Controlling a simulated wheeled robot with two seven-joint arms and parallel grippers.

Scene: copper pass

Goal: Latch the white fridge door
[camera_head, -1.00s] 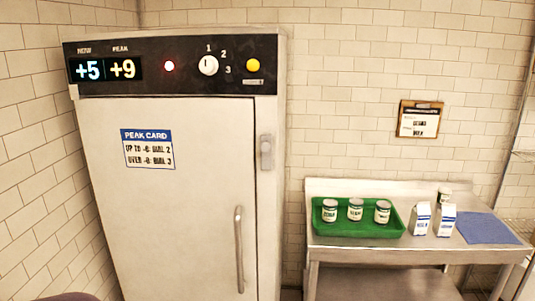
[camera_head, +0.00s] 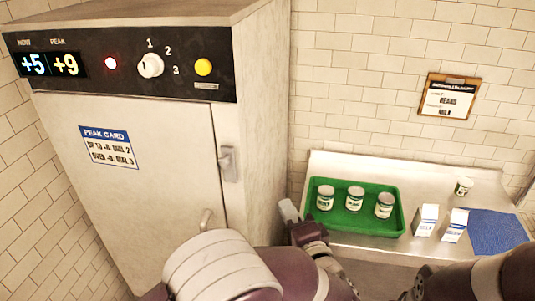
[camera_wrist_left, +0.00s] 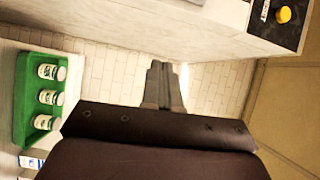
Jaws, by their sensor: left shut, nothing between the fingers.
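The white fridge door (camera_head: 150,190) looks flush with its frame in the head view. A small grey latch (camera_head: 228,163) sits on the frame just right of the door edge; I cannot tell if it is engaged. The door handle (camera_head: 206,219) is partly hidden behind my arm. My left gripper (camera_head: 289,211) is shut and empty, right of the fridge and lower than the latch, apart from it. In the left wrist view its closed fingers (camera_wrist_left: 163,80) point toward the tiled wall. My right gripper (camera_head: 415,290) is partly in view at the bottom edge.
A steel table (camera_head: 345,165) right of the fridge bears a green tray (camera_head: 385,227) with three cans, two cartons (camera_head: 426,220), another can (camera_head: 463,186) and a blue cloth (camera_head: 497,232). The fridge panel has a dial (camera_head: 150,65). A clipboard (camera_head: 449,97) hangs behind.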

